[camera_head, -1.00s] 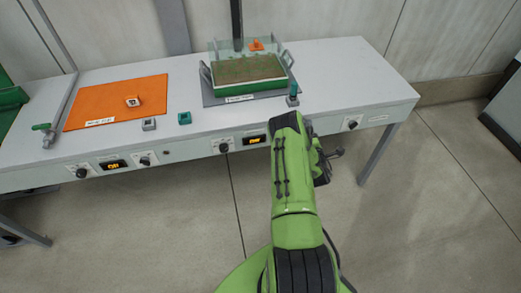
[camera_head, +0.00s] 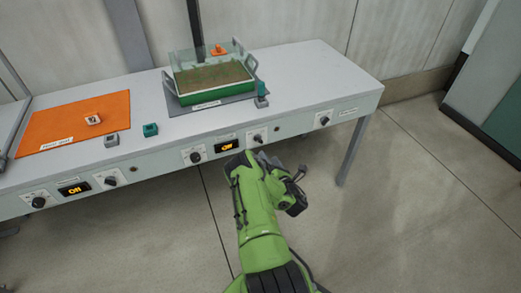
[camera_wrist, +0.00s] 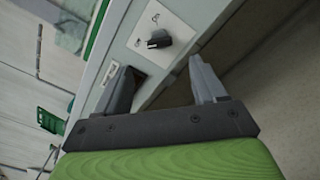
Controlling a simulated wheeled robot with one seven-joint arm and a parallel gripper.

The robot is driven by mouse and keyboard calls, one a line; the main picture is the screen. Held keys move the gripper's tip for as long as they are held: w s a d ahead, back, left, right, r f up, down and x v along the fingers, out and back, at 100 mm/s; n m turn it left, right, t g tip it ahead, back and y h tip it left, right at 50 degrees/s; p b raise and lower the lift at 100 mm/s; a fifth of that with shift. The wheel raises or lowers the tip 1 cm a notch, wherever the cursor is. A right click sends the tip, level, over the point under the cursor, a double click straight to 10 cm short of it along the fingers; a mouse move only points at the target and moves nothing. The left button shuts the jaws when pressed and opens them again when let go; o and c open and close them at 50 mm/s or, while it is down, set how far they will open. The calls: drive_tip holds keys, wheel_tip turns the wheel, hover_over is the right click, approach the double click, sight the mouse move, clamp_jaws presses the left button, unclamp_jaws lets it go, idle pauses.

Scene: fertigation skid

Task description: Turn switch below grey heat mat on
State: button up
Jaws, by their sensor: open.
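The grey heat mat (camera_head: 219,103) lies on the bench under a green-rimmed tray of brown soil (camera_head: 212,80). On the bench front below it are a left black knob (camera_head: 195,156), a small amber display (camera_head: 227,146) that seems to read "Off", and a right black knob (camera_head: 257,138) on a pale plate. My gripper (camera_head: 266,160) is just below the right knob in the head view, its fingers partly hidden by my arm. In the wrist view my gripper (camera_wrist: 163,82) is open and empty. A black knob (camera_wrist: 158,40) on a white plate sits beyond the fingertips, apart from them.
An orange mat (camera_head: 75,120) lies at the left, with knobs and an "Off" display (camera_head: 74,189) below it. Another knob (camera_head: 324,120) is farther right on the front. Small grey (camera_head: 111,140) and teal (camera_head: 150,130) blocks stand on the bench. The floor in front is clear.

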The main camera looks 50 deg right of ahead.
sight(260, 142)
drive_tip(key=b+x, duration=0.2)
drive_tip(key=x, duration=0.7)
drive_tip(key=shift+w+d, duration=0.2)
drive_tip(key=shift+w, duration=0.15)
drive_tip(key=c, duration=1.1)
drive_tip(key=shift+o, duration=0.2)
